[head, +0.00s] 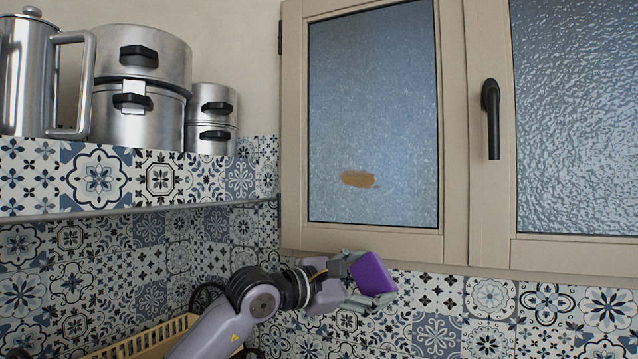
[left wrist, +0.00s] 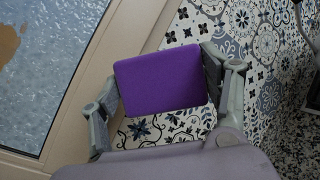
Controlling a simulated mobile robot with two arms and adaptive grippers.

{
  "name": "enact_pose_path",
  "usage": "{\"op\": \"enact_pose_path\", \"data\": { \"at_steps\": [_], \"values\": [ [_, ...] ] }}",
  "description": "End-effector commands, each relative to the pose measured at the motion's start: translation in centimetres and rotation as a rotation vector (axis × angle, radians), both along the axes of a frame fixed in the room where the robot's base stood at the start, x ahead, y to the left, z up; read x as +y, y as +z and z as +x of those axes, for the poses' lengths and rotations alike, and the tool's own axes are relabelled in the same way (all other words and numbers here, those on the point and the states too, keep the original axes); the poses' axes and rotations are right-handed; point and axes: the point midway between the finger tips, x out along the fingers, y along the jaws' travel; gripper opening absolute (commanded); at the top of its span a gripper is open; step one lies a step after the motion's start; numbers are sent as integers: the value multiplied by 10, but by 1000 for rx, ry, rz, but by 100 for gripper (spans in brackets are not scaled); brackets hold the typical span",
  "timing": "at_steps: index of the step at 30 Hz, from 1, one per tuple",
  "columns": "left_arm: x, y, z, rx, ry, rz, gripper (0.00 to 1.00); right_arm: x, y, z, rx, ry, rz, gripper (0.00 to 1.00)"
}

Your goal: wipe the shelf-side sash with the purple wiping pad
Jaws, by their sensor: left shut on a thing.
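The shelf-side sash is the left window sash, with a beige frame (head: 458,150) and a frosted pane (head: 375,100). A brown smear (head: 358,179) marks the lower part of its pane; part of it shows at the left edge of the left wrist view (left wrist: 8,42). My left gripper (head: 362,284) is shut on the purple wiping pad (head: 374,273), just below the sash's bottom rail. In the left wrist view the pad (left wrist: 160,80) sits between both fingers, apart from the pane. My right gripper is not in view.
A tiled shelf (head: 100,180) at left holds a metal jug (head: 25,75) and several metal pots (head: 140,115). The right sash has frosted glass (head: 580,120), with a black handle (head: 491,118) beside it. A light slatted basket (head: 140,342) is below, behind my left arm.

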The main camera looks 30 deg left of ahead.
Motion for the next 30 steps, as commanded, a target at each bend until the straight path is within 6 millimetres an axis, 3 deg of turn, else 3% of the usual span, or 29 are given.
{"op": "enact_pose_path", "data": {
  "at_steps": [1,6,12,20,30],
  "values": [
    [8,24,0,-56,49,-11,48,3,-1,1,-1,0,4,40],
    [43,94,-2,-195,176,-24,48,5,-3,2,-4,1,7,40],
    [76,152,-14,-298,238,-24,48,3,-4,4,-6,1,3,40],
    [91,178,-20,-336,250,-24,48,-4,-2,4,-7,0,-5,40],
    [92,180,10,-333,249,-25,48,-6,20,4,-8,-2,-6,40]
  ]
}}
